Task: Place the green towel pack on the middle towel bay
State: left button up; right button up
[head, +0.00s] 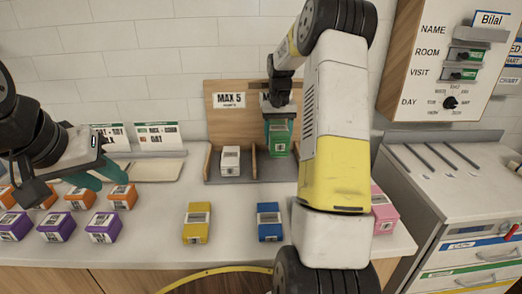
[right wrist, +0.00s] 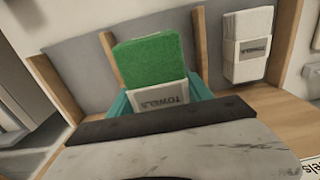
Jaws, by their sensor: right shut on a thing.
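The green towel pack (head: 278,137) is upright in my right gripper (head: 279,108), which is shut on it from above. The pack is at the middle towel bay (head: 262,175) of the wooden rack, just right of a divider. Whether its base touches the bay floor cannot be told. In the right wrist view the green pack (right wrist: 148,62) shows its towels label between teal finger pads, with a divider on either side. My left gripper (head: 98,174) is open and empty over the left of the counter.
A white towel pack (head: 230,161) stands in the rack's left bay. Yellow (head: 197,223) and blue (head: 270,222) packs stand on the counter in front, with purple (head: 104,227) and orange (head: 122,196) ones at left. A pink pack (head: 383,210) is partly behind my right arm.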

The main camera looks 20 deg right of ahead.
jog(key=shift+f, duration=3.55)
jog(key=shift+f, duration=0.15)
jog(key=o, duration=1.6)
jog(key=shift+o, duration=0.2)
